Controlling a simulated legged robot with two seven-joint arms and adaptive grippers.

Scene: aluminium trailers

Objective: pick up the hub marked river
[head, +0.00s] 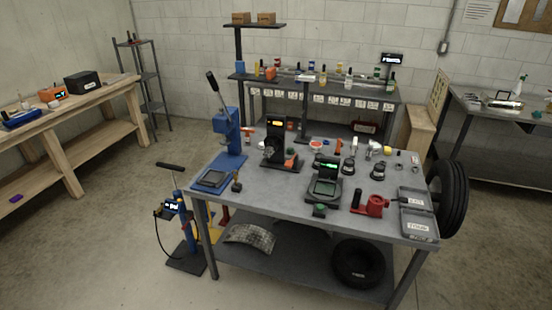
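Two dark, round, stepped parts that look like hubs stand upright on the grey workbench (270,205), one on the left (349,168) and one on the right (378,171). They stand apart, right of the bench centre. I cannot make out a river marking on either one. Neither of my grippers shows in the head view.
A blue press (228,140), a black device (275,148), a scale with a green display (325,185) and a red vise-like tool (374,205) stand around them. Two labelled grey trays (418,224) lie at the right corner. A tyre (453,185) stands beside the bench.

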